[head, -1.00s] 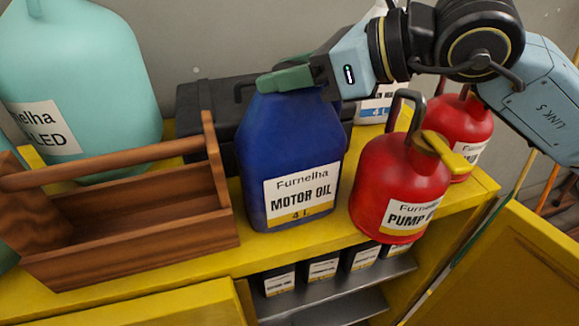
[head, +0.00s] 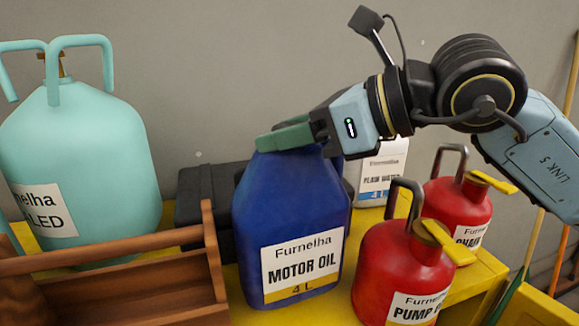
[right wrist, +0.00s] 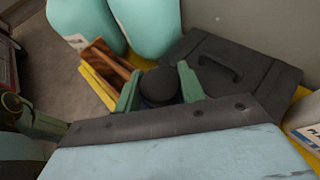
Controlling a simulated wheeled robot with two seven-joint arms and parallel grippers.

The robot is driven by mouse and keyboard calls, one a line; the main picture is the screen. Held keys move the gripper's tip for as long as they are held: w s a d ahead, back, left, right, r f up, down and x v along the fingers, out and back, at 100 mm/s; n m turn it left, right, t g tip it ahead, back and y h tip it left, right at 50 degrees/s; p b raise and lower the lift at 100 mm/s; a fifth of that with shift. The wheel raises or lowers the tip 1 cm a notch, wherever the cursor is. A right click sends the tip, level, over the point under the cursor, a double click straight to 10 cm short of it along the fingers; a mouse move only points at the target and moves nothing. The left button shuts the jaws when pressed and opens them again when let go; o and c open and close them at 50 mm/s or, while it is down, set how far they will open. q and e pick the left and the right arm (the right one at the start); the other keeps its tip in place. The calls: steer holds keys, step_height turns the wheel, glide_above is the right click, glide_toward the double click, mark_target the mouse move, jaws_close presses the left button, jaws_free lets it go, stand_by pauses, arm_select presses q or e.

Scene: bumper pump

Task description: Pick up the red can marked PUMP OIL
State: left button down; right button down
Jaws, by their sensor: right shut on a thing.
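The red can marked PUMP OIL (head: 383,262) stands at the front right of the yellow cabinet top, its lower part cut off by the head view's edge. It has a dark handle and a yellow spout. My right gripper (head: 287,137) is not at this can. It is shut at the top of the blue MOTOR OIL jug (head: 293,215), left of the can. In the right wrist view, the green fingers (right wrist: 160,90) stand on either side of the jug's dark round cap (right wrist: 160,86). My left gripper does not show in the head view.
A second red can (head: 460,205) stands behind the PUMP OIL can. A white jug (head: 381,172) and a black case (head: 205,195) are behind the blue jug. A wooden tool carrier (head: 110,272) and a turquoise tank (head: 85,165) fill the left.

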mark_target(311, 162)
step_height(311, 162, up, 5)
steer(key=shift+f, duration=0.15)
steer(key=shift+s+r+t+b, duration=0.25)
steer(key=shift+r+t+b, duration=0.05)
steer(key=shift+r, duration=0.35)
steer(key=shift+r+m, duration=0.2)
steer(key=shift+m, duration=0.2)
steer(key=shift+f+p, duration=0.55)
steer(key=shift+f, duration=4.4)
steer(key=shift+f, duration=0.2)
steer(key=c, duration=0.9)
jaws_free()
steer(key=shift+s+f, duration=0.1)
steer(key=shift+f, duration=0.05)
steer(key=shift+o, duration=0.2)
